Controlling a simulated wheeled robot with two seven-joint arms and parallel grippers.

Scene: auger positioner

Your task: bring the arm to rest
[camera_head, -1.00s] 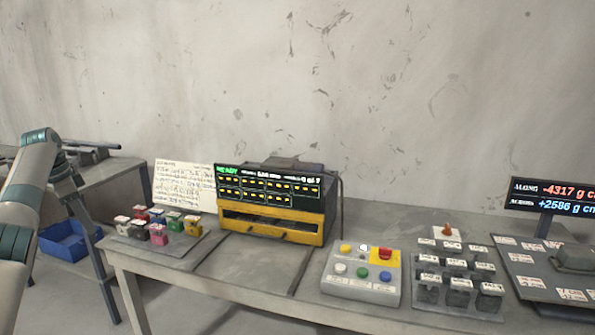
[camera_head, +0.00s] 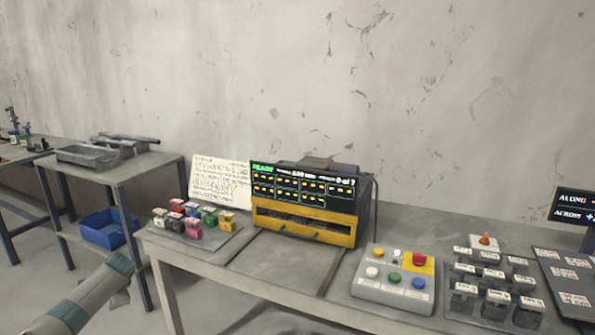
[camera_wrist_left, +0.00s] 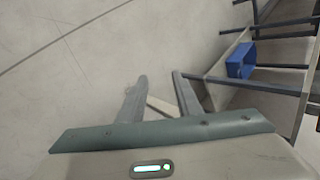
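My left arm (camera_head: 88,300) comes in at the lower left of the head view, low beside the bench and clear of everything on it. My right arm and right gripper are in neither view.
The main bench (camera_head: 225,262) carries colored blocks (camera_head: 192,222), a yellow-and-black display unit (camera_head: 305,205), a button box (camera_head: 393,283) and grey labeled blocks (camera_head: 490,285). A side table (camera_head: 118,170) stands at left with a blue bin (camera_head: 108,228) below, also in the wrist view (camera_wrist_left: 241,60).

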